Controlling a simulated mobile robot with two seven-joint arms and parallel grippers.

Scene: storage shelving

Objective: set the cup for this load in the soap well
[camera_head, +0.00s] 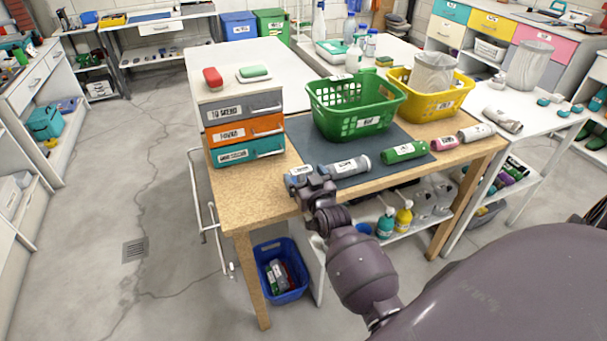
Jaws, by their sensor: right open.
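My right gripper (308,186) is open at the front edge of the wooden table. It is close to the left end of a grey-blue labelled cylinder (345,166) lying on the table; whether they touch is not clear. A small pale labelled piece (299,172) shows right at the gripper and is partly hidden by it. A green labelled cylinder (404,152), a pink one (444,143) and a grey-white one (477,132) lie further right. I cannot tell a cup or a soap well for certain. My left gripper is not in view.
A green basket (355,112) and a yellow basket (440,103) stand behind the cylinders. A drawer unit (244,125) stands at left, with red (212,78) and green (253,71) blocks on top. Bottles stand on a lower shelf. A blue basket (290,291) is on the floor.

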